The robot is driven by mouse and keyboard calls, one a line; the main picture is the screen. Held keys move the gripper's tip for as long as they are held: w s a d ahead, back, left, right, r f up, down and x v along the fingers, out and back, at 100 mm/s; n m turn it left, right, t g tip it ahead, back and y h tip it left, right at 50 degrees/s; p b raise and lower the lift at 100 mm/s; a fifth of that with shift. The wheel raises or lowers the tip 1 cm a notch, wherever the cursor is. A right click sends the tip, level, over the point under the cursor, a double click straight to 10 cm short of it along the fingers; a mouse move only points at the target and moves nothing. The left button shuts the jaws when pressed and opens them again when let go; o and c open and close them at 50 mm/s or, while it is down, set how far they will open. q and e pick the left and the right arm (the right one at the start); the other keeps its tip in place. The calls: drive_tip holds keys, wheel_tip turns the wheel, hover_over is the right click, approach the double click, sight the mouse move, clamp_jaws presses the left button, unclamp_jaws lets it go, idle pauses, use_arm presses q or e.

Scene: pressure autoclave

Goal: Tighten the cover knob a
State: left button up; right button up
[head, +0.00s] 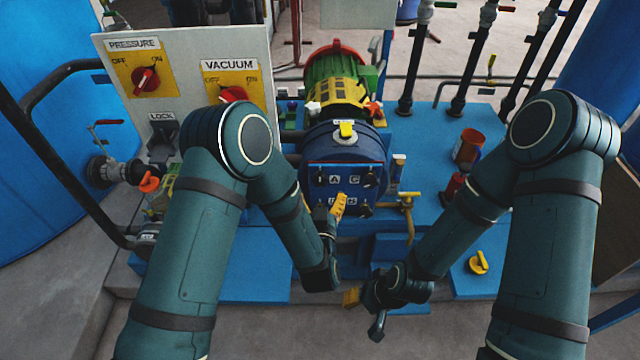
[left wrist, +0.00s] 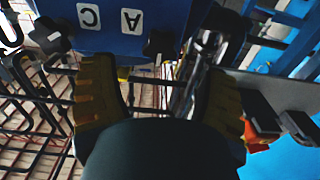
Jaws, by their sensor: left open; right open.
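The blue autoclave cover (head: 342,172) faces me in the head view, with white letter labels on its front. The A label (left wrist: 131,20) and C label (left wrist: 88,15) appear upside down in the left wrist view. The dark cover knob a (left wrist: 160,42) is beside the A label; it shows small in the head view (head: 316,181). My left gripper (head: 338,206) is open in front of the cover's lower part and partly hides the lower labels. In the left wrist view its yellow fingers (left wrist: 160,98) are spread, with knob a beyond the gap, not gripped. My right gripper (head: 364,310) is open and empty, low in front of the blue base.
A panel (head: 187,60) with red pressure and vacuum switches stands left of the autoclave. Yellow pipework (head: 408,215) is right of the cover. Open floor lies in front.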

use_arm(q)
drive_tip(key=s, duration=0.5)
drive_tip(key=shift+s, duration=0.35)
drive_tip(key=s+a+f+n+g+h, duration=0.1)
drive_tip(key=s+a+f+g+h, duration=0.1)
drive_tip(key=a+f+g, duration=0.5)
drive_tip(key=s+a+f+g+h, duration=0.1)
drive_tip(key=s+a+f+g, duration=0.2)
drive_tip(key=s+f+g, duration=0.4)
drive_tip(key=s+g, duration=0.2)
drive_tip(key=s, duration=0.3)
drive_tip(key=shift+s+n+h, duration=0.2)
drive_tip(key=shift+n+h, duration=0.2)
